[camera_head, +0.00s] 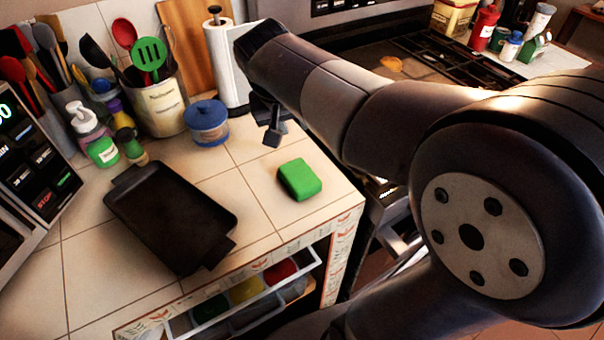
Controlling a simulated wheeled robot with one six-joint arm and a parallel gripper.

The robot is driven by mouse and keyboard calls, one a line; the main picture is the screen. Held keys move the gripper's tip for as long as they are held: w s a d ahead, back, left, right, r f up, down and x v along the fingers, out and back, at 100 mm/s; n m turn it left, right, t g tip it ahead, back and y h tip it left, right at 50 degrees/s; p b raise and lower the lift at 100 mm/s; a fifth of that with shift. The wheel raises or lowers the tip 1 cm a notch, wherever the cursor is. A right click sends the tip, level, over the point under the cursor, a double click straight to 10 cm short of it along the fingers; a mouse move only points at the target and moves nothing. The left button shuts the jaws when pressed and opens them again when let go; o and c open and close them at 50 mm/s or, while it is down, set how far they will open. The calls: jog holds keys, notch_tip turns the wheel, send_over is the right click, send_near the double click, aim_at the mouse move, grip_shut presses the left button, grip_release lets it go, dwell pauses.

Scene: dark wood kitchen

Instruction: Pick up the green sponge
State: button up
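The green sponge (300,179) lies flat on the tiled counter, near its right corner. My gripper (270,136) hangs from the end of my arm, above the counter and a little behind and left of the sponge in the picture. It is apart from the sponge. Its fingers are small, dark and partly hidden by my arm, so I cannot tell how far they are apart. I see nothing held in it.
A black tray (170,215) lies left of the sponge. A blue lidded jar (207,123), a paper towel roll (228,65) and a utensil crock (160,105) stand behind. An open drawer (245,295) is below the front edge. Tiles around the sponge are clear.

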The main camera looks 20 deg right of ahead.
aim_at(299, 174)
jog(key=shift+o, duration=0.6)
jog(key=shift+o, duration=0.9)
jog(key=shift+s+d, duration=0.1)
jog(key=shift+s, duration=0.05)
jog(key=shift+o, duration=1.4)
jog(key=shift+s+d+f+n+g+y, duration=0.15)
jog(key=shift+s+f+n+g+y, duration=0.15)
jog(key=shift+s+n+g+y, duration=0.4)
jog(key=o, duration=0.3)
jog(key=shift+s+n+g+y, duration=0.4)
jog(key=shift+n+g, duration=0.5)
jog(key=shift+g, duration=0.1)
jog(key=o, duration=0.3)
jog(key=shift+s+a+f+n+g+y, duration=0.1)
jog(key=shift+s+a+n+g+y, duration=0.2)
jog(key=shift+n+y, duration=0.15)
jog(key=shift+o, duration=0.5)
notch_tip(299, 174, down, 5)
jog(key=shift+s+f, duration=0.1)
jog(key=shift+f, duration=0.05)
jog(key=shift+s+d+f+b, duration=0.1)
jog(key=shift+f+b, duration=0.1)
jog(key=shift+f, duration=1.15)
jog(key=shift+d+f+b, duration=0.1)
jog(key=shift+f+b, duration=0.05)
jog(key=shift+f, duration=1.15)
